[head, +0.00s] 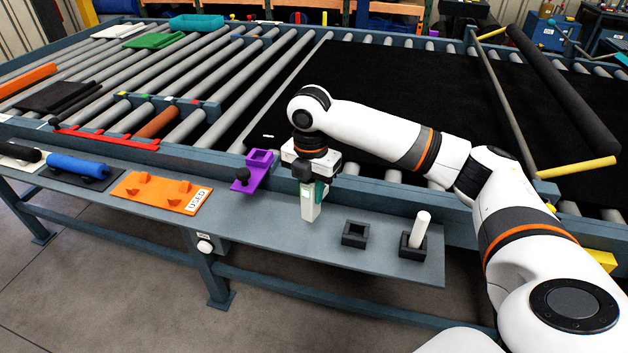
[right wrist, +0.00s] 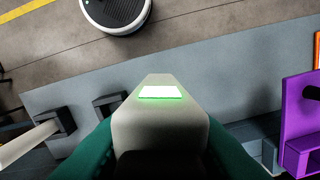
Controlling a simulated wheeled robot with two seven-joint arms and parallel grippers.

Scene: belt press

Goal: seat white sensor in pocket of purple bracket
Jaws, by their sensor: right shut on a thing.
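The white sensor (head: 309,208) is held upright in my right gripper (head: 318,190), between its teal fingers, above the blue-grey shelf. In the right wrist view the sensor (right wrist: 160,125) fills the middle, with a bright green-edged white patch on its face. The purple bracket (head: 254,180) sits on the shelf to the left of the gripper, with a square pocket at its back end and a black knob on its left edge. The sensor is apart from it. Part of the bracket (right wrist: 298,105) shows at the right edge of the wrist view. My left gripper is not in view.
An empty black square holder (head: 355,234) and another holder (head: 404,250) with a leaning white cylinder (head: 420,229) stand to the right on the shelf (head: 300,240). An orange plate (head: 160,195) lies left of the bracket. The roller conveyor with its black belt (head: 370,90) runs behind.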

